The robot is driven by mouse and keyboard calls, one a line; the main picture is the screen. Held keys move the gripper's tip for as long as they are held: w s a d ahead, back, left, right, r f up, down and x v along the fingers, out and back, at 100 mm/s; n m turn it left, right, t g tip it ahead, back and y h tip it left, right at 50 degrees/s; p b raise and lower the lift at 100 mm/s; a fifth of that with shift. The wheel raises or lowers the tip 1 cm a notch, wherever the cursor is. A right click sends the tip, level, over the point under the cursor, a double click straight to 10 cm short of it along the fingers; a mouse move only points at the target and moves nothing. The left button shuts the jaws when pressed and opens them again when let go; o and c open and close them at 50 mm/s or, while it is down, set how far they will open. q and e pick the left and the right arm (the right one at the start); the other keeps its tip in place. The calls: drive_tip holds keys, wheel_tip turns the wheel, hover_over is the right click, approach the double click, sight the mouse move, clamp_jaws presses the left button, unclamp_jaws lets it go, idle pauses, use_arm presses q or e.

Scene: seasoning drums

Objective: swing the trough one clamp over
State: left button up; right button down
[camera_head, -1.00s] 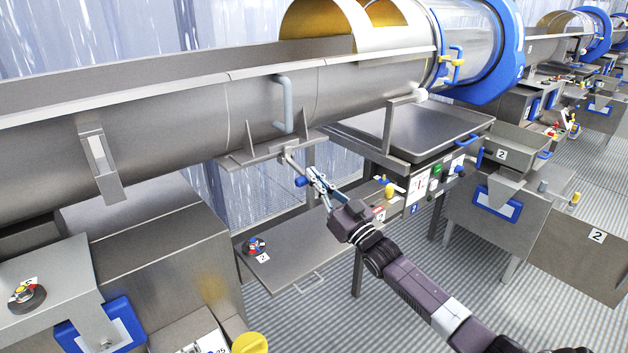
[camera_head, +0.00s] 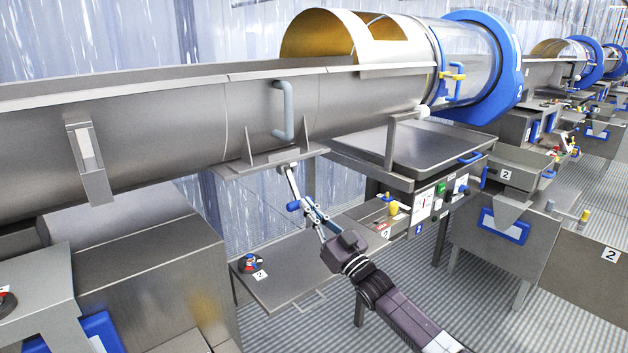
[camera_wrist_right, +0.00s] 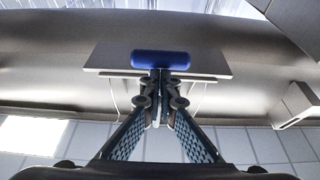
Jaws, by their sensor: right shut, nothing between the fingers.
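The long grey trough (camera_head: 170,127) runs across the head view, with a light blue handle (camera_head: 287,112) on its side. A flat bracket (camera_head: 262,162) juts from under it. Below the bracket hangs a metal clamp lever (camera_head: 291,183) with a blue knob (camera_head: 293,206). My right gripper (camera_head: 309,209) is shut and empty, its tips close by the knob. In the right wrist view the blue knob (camera_wrist_right: 160,59) lies just beyond the shut fingertips (camera_wrist_right: 160,80); I cannot tell whether they touch. My left gripper is out of view.
A drum with a blue ring (camera_head: 495,65) stands at the trough's right end. A steel tray (camera_head: 430,143) and control panel (camera_head: 437,198) are right of my gripper. A low shelf (camera_head: 285,272) sits beneath, and a steel box (camera_head: 150,265) stands left.

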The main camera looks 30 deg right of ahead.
drive_tip(key=shift+w+f, duration=0.2)
drive_tip(key=shift+f, duration=0.2)
drive_tip(key=shift+s+f, duration=0.1)
drive_tip(key=a+v, duration=0.1)
drive_tip(key=v, duration=1)
drive_tip(key=shift+s+d, duration=0.4)
drive_tip(key=shift+d, duration=0.05)
